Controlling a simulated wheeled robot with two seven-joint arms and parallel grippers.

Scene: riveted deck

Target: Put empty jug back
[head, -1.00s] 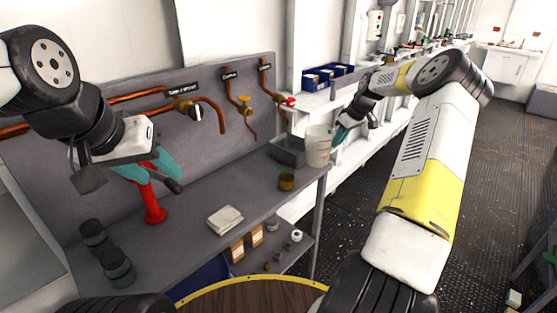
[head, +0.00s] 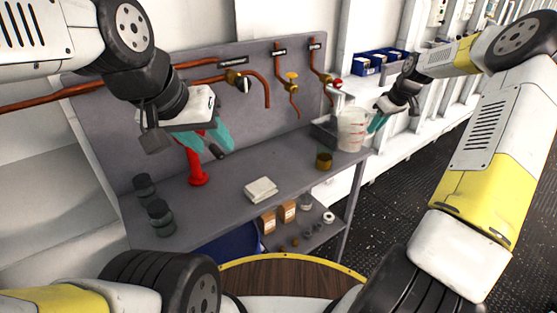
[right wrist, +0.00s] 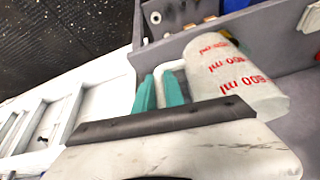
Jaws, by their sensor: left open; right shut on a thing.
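The jug (head: 353,131) is a translucent white measuring jug with red markings. It is upright at the right end of the grey workbench (head: 295,165), beside a grey basin (head: 325,131). I cannot tell whether its base touches the bench. My right gripper (head: 377,123) is shut on the jug's handle from the right. The right wrist view shows the teal fingers (right wrist: 160,91) at the handle, with the jug (right wrist: 232,75) to their right; no contents can be made out. My left gripper (head: 222,143) is open above the bench, by a red post (head: 197,170), partly hiding it.
Copper pipes with valves run along the grey back panel (head: 150,120). A brown pot (head: 324,160), a folded white cloth (head: 261,189) and two dark cylinders (head: 145,187) stand on the bench. Blue bins (head: 372,62) sit on the shelf behind. A round wooden top (head: 290,280) is in front.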

